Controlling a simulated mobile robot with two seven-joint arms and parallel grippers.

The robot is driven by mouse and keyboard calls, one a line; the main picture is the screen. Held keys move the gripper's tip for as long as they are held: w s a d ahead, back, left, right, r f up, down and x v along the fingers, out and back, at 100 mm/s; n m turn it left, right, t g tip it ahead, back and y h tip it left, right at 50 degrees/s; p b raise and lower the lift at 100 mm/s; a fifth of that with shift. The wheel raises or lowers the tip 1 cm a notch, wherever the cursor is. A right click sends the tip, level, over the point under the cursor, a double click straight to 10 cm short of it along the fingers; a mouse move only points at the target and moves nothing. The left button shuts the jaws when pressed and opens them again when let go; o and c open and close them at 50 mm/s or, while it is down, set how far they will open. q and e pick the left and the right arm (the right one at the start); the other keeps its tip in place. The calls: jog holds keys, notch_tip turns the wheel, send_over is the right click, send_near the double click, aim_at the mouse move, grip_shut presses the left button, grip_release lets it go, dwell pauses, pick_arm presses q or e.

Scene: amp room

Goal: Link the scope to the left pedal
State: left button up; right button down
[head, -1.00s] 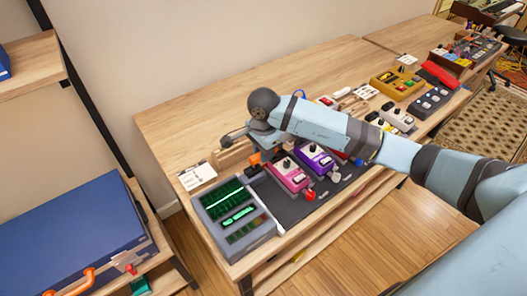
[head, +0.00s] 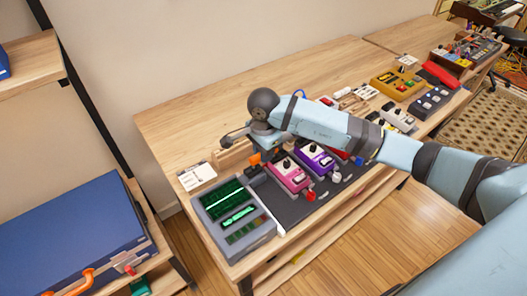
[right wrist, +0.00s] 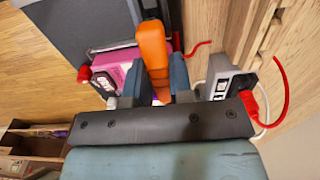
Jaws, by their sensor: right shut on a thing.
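The scope (head: 236,216) is a grey box with green lit screens at the front left of the bench in the head view. The left pedal (head: 289,176) is pink with a red knob and sits to the right of the scope; it also shows in the right wrist view (right wrist: 108,78). My right gripper (right wrist: 154,82) is shut on an orange plug (right wrist: 154,50), held close beside the pink pedal. In the head view the orange plug (head: 255,159) shows between scope and pedal. Whether its tip touches a socket is hidden. My left gripper is not in view.
A purple pedal (head: 316,160) stands right of the pink one on a dark board (head: 290,209). A grey box with a red plug (right wrist: 250,103) shows in the right wrist view. The bench's back left is clear.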

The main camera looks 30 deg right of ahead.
jog(key=shift+f+b, duration=0.95)
jog(key=shift+b, duration=0.3)
dwell(0.9)
dwell(0.4)
jog(key=c, duration=0.5)
grip_release()
jog(key=shift+r+p, duration=1.7)
jog(key=shift+r, duration=1.85)
jog(key=shift+f, duration=0.1)
